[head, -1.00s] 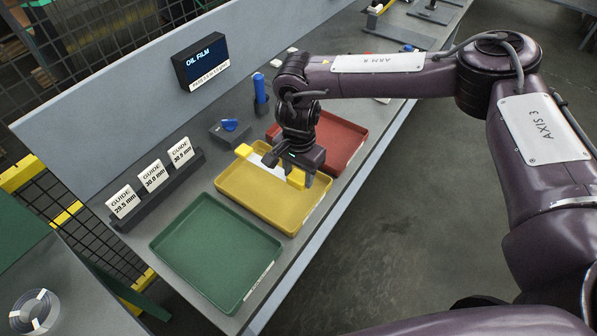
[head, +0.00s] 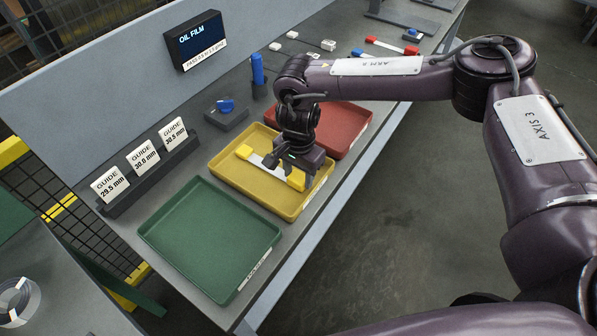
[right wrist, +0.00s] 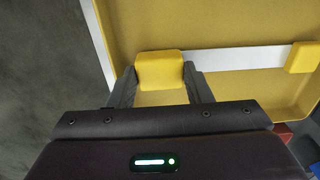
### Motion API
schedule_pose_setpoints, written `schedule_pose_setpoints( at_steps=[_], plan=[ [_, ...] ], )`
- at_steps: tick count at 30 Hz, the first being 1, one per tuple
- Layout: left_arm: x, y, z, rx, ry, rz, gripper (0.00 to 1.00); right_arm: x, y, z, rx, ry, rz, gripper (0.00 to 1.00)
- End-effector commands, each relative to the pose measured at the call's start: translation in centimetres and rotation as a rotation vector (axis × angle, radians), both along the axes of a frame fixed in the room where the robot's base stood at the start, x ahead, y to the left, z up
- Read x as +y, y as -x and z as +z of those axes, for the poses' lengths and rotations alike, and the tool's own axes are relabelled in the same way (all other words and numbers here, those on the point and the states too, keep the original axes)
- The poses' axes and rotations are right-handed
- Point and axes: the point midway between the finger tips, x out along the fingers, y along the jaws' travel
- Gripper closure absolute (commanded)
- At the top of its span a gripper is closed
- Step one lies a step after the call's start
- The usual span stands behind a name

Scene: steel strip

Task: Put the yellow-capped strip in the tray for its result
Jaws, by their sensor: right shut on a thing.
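The yellow-capped strip (head: 258,160) is a flat steel bar with a yellow block at each end. It lies low within the yellow tray (head: 238,184), slanting across it; I cannot tell whether it touches the floor. My right gripper (head: 295,176) is over the tray's right part, shut on the strip's near cap. In the right wrist view, that cap (right wrist: 160,70) sits between both fingers and the far cap (right wrist: 302,57) is inside the tray wall. The gripper hides part of the strip in the head view. My left gripper is not in view.
A green tray (head: 205,240) is in front and a red tray (head: 348,128) behind. Guide cards (head: 144,158) stand in a rack at left. A display (head: 197,40) reads OIL FILM. A red-capped strip (head: 392,46) lies at the back. A grey block with a blue part (head: 226,112) sits near the wall.

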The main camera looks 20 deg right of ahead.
Motion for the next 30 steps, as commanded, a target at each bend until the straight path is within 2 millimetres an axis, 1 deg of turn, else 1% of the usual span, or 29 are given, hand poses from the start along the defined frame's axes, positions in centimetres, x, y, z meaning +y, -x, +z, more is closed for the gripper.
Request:
schedule_pose_setpoints(
  at_steps=[11,22,23,27,28,30],
  plan=[
    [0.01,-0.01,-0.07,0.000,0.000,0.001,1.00,0.02,-0.02,-0.06,-0.001,-0.001,0.000,0.81],
    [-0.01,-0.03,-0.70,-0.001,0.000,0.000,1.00,0.02,-0.02,-0.74,-0.001,-0.001,0.000,0.81],
    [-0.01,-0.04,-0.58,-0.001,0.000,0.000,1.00,0.02,-0.04,-0.61,-0.001,-0.001,0.000,0.51],
    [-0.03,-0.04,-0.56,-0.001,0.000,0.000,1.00,0.01,-0.01,-0.61,-0.001,-0.001,0.000,0.33],
    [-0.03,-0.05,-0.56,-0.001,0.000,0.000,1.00,0.00,-0.02,-0.61,0.000,0.000,0.000,0.30],
    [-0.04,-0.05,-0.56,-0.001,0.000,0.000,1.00,-0.01,0.01,-0.62,0.001,0.001,0.000,0.30]
  ],
)
